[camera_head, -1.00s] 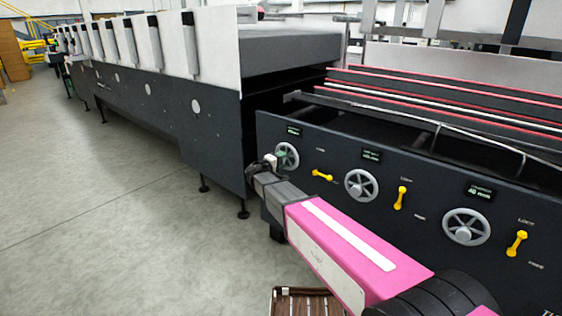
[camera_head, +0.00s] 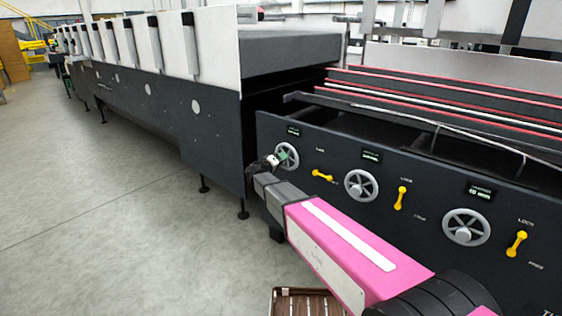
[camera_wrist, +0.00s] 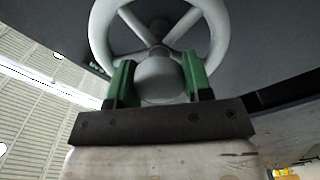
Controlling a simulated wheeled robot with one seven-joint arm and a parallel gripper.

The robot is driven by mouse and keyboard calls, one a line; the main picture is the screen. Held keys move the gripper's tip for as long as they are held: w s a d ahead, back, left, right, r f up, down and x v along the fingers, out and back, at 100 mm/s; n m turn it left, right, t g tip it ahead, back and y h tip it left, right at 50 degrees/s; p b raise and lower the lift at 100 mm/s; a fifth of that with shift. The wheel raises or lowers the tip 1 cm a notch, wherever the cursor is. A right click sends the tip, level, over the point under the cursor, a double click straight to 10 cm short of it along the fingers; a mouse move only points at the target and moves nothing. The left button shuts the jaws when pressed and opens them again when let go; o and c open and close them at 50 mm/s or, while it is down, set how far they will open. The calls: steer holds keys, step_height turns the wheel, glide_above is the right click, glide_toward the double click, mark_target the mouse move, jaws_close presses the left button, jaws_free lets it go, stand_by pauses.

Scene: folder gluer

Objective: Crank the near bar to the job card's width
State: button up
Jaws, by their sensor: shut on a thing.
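My gripper (camera_head: 277,160) is at the leftmost grey handwheel (camera_head: 292,164) on the dark front panel. In the wrist view, the green fingers of my gripper (camera_wrist: 160,82) are shut on the wheel's round grey crank knob (camera_wrist: 158,76). The wheel's rim and spokes (camera_wrist: 218,35) rise behind the knob. A small display (camera_head: 293,130) sits above this wheel; its digits are too small to read. The yellow lever (camera_head: 323,175) beside it lies nearly level. A dark bar (camera_head: 340,106) runs above the panel; I cannot tell if it is the near bar. I cannot make out a job card.
Two more handwheels, the middle one (camera_head: 361,185) and the right one (camera_head: 466,227), have yellow levers standing nearly upright. A large dark machine body (camera_head: 150,110) stands at the left. Grey floor (camera_head: 100,220) is clear there. A brown slatted item (camera_head: 300,302) is low in front.

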steer(key=shift+s, duration=0.1)
steer(key=o, duration=1.3)
steer(key=shift+c, duration=0.2)
steer(key=v, duration=1)
steer(key=shift+s+a, duration=0.25)
steer(key=shift+s, duration=0.05)
